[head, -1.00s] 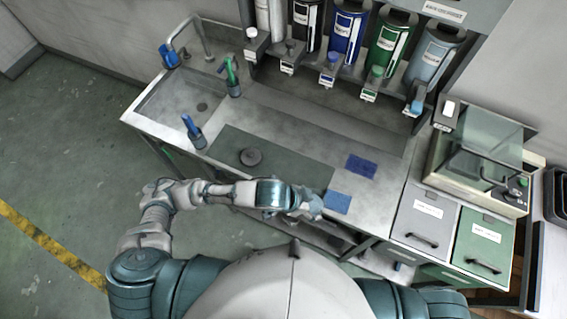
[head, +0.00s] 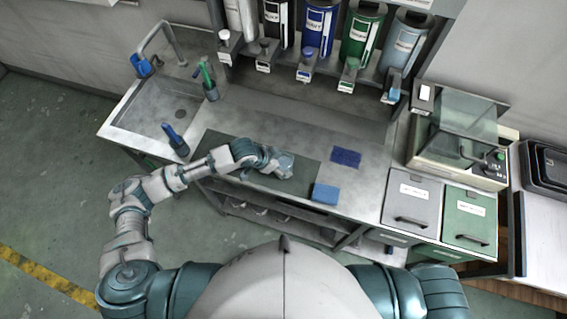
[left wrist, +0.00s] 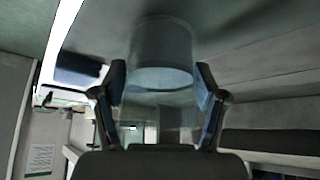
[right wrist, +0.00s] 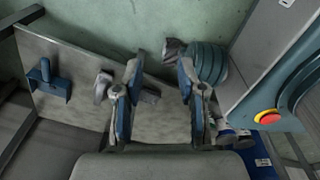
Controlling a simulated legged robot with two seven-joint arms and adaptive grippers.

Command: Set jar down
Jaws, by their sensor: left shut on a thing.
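A clear jar (head: 286,165) is in my left gripper (head: 274,160), over the dark mat (head: 222,145) on the steel counter. In the left wrist view the see-through jar (left wrist: 161,55) sits between the two blue-padded fingers (left wrist: 160,85), which are shut on it. I cannot tell whether the jar touches the mat. My right gripper (right wrist: 161,68) shows only in the right wrist view, with its fingers apart and nothing between them. The head view does not show it.
A blue sponge (head: 326,193) and a dark blue cloth (head: 346,157) lie right of the jar. A sink (head: 165,103) is at the left. Dispensers (head: 320,30) line the back. A glass-covered machine (head: 460,150) and lidded bins (head: 412,200) stand at the right.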

